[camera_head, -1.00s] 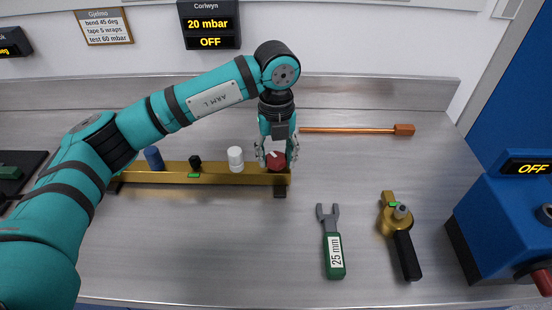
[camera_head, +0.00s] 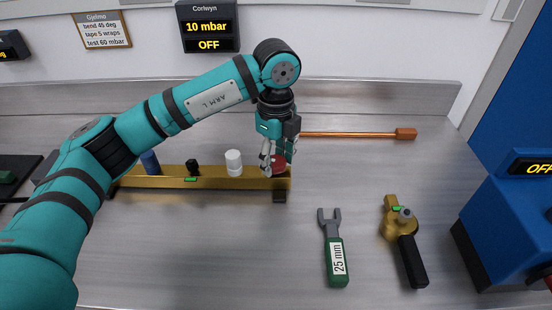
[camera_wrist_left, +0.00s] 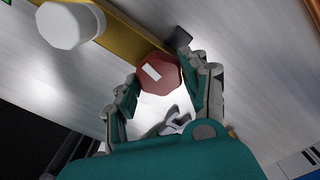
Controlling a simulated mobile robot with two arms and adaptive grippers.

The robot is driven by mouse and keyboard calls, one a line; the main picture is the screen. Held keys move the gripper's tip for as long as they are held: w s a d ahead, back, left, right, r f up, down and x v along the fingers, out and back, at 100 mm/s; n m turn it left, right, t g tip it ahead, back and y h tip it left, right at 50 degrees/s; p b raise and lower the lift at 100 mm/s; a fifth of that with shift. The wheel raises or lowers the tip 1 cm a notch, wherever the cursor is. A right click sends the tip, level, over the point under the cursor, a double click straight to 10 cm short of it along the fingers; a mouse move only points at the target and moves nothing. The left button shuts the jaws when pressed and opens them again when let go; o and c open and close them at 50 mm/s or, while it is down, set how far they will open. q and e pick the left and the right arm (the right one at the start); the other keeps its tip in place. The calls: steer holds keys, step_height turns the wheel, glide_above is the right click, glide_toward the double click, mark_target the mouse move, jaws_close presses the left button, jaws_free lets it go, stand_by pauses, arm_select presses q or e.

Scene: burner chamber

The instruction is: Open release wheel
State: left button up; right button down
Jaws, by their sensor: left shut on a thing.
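The red release wheel (camera_head: 279,164) is at the right end of a brass manifold bar (camera_head: 215,184). My left gripper (camera_head: 273,168) reaches down from above and is shut on the wheel. In the left wrist view the wheel (camera_wrist_left: 160,75) is an octagonal red knob with a white mark on top, and the fingers of my left gripper (camera_wrist_left: 162,92) stand on both sides of it. In the head view the fingers hide part of the wheel. The Corlwyn display (camera_head: 208,28) reads 10 mbar and OFF. My right gripper is not in view.
A white knob (camera_head: 233,162), a black knob (camera_head: 192,166) and a blue one (camera_head: 150,161) sit along the bar. A 25 mm wrench (camera_head: 334,250), a brass tool with a black handle (camera_head: 405,240), a copper rod (camera_head: 350,134) and a blue machine (camera_head: 505,225) are to the right.

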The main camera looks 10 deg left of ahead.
mark_target(276, 161)
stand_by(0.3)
arm_select(q)
steer(key=o, duration=1.2)
steer(key=shift+c, duration=0.2)
step_height(276, 161, up, 12)
